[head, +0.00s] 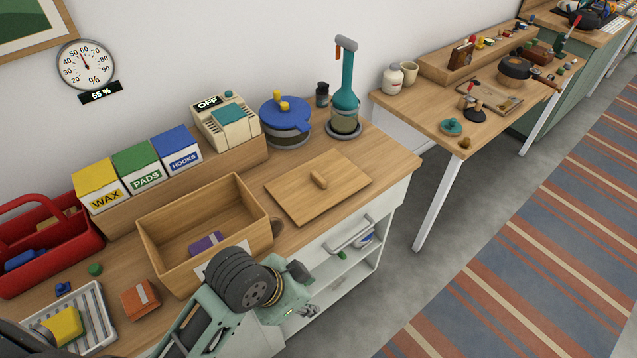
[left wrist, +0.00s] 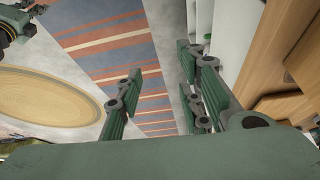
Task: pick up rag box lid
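The rag box lid (head: 345,194) is a flat wooden panel with a small wooden handle (head: 319,180) on top. It lies on the wooden counter, right of the open wooden rag box (head: 154,252). A purple rag (head: 205,244) lies in the box. My left gripper (head: 297,288) is at the counter's front edge, below and left of the lid and apart from it; its fingertips are hard to make out there. In the left wrist view the left gripper (left wrist: 160,98) has its fingers spread with nothing between them.
WAX (head: 105,199), PADS (head: 145,180) and HOOKS (head: 181,160) boxes stand on a raised ledge behind. A blue-lidded pot (head: 285,115) and a teal-handled plunger-like tool (head: 347,90) stand behind the lid. A drawer handle (head: 348,236) projects from the cabinet front.

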